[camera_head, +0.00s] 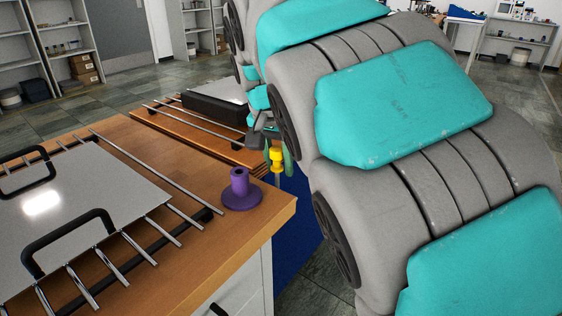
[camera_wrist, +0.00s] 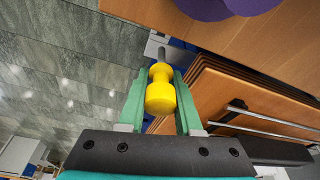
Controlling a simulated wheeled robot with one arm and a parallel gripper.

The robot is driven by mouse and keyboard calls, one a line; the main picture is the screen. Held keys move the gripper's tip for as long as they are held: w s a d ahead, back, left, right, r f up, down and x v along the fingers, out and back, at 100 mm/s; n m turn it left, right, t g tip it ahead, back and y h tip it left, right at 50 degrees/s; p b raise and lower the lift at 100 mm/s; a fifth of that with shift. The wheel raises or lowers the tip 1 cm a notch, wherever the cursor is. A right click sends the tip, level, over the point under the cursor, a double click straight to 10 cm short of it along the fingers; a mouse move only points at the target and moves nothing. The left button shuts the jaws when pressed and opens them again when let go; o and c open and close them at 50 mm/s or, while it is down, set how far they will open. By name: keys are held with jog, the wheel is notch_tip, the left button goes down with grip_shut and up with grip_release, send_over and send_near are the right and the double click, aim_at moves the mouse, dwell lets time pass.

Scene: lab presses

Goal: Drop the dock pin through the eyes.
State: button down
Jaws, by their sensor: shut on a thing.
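The dock pin (camera_head: 277,155) has a yellow knobbed head and a thin grey shank. My gripper (camera_wrist: 159,82) is shut on it, with one green finger on each side of the yellow head (camera_wrist: 161,94). In the head view the pin hangs upright just off the table corner, right of a purple flanged stand. In the wrist view a small pale metal piece (camera_wrist: 152,47) shows by the shank's far end. I cannot tell whether it is one of the eyes or whether the shank is in it.
The purple stand (camera_head: 240,192) is on the wooden table (camera_head: 268,208) near its corner. A metal tray with black handles (camera_head: 75,235) rests on rods at left. Stacked wooden boards (camera_head: 165,125) lie behind. A blue surface (camera_head: 290,225) is below the pin.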

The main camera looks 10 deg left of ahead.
aim_at(278, 184)
jog(key=shift+f+b, duration=1.4)
jog(key=shift+f, duration=1.45)
jog(key=shift+f+b, duration=0.55)
jog(key=shift+f, duration=0.3)
jog(key=shift+r, duration=0.55)
jog(key=shift+f, duration=0.65)
dwell(1.6)
jog(key=c, duration=0.5)
grip_release()
jog(key=v, duration=0.6)
jog(key=shift+r+b, duration=0.35)
jog(key=shift+s+r, duration=0.2)
jog(key=shift+r, duration=0.3)
